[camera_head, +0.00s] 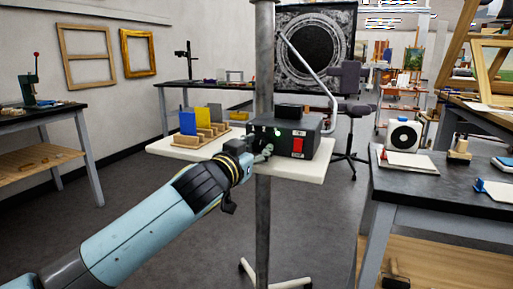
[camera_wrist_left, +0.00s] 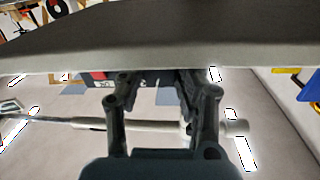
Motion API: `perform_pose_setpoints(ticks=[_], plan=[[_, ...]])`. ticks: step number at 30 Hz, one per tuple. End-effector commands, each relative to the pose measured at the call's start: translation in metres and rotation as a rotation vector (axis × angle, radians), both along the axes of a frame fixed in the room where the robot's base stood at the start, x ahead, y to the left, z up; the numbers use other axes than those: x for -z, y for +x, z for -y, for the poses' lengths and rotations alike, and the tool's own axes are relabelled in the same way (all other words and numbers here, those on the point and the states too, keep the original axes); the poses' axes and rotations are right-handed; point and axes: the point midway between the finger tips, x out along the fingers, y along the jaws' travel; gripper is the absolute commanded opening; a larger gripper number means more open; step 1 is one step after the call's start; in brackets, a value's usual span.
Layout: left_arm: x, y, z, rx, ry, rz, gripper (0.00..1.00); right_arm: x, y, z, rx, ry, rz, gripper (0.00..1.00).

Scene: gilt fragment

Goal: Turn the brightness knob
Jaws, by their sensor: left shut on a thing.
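A dark control box (camera_head: 308,126) with a red switch (camera_head: 297,146) and a small green light on its front stands on a white shelf (camera_head: 312,171). My left gripper (camera_head: 263,153) is at the left part of the box's front, shut on the brightness knob. The fingers hide the knob itself. In the left wrist view my left gripper (camera_wrist_left: 152,78) reaches in toward the box front, and the red of the switch (camera_wrist_left: 97,76) shows beside one finger. My right gripper is not in view.
A metal pole (camera_head: 264,220) rises through the white shelf, close beside my left gripper. Wooden holders with blue and yellow panels (camera_head: 188,122) stand on the shelf to the left. A bent metal arm (camera_head: 310,62) curves above the box. A dark workbench (camera_head: 440,185) stands at right.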

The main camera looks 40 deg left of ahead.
Motion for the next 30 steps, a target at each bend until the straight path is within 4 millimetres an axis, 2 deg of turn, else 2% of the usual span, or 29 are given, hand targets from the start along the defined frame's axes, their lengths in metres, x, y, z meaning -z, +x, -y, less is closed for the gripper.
perform_pose_setpoints(ticks=[18, 30], plan=[[-0.003, 0.000, 0.000, -0.001, 0.405, -0.099, 0.03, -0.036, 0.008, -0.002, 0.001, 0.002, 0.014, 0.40], [-0.002, 0.000, 0.001, 0.000, 0.576, -0.138, 0.03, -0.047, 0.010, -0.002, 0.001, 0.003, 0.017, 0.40]])
